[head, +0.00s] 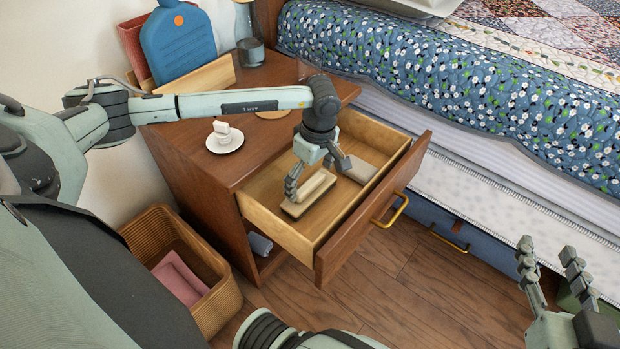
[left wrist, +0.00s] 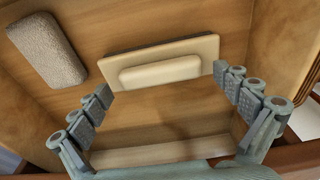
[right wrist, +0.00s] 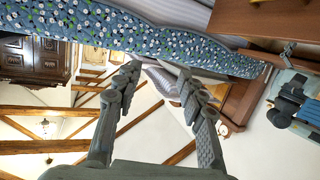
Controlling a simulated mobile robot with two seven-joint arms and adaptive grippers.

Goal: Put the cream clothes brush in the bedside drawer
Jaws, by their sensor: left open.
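The cream clothes brush (head: 313,190) lies flat on the floor of the open bedside drawer (head: 350,238). In the left wrist view the brush (left wrist: 160,62) shows a long base with a raised, paler block on it. My left gripper (head: 318,178) is inside the drawer, just above the brush. Its fingers are spread and nothing is between them; in the left wrist view the fingertips (left wrist: 163,92) are near the brush's two ends. My right gripper (head: 547,258) is open and empty, off to the right above the floor beside the bed.
A grey textured block (left wrist: 47,48) lies in the drawer beside the brush. The nightstand top (head: 262,135) holds a white saucer (head: 224,142), a blue bottle-shaped item (head: 178,45) and a glass (head: 250,52). A wicker basket (head: 217,303) stands below left; the bed (head: 480,100) is at right.

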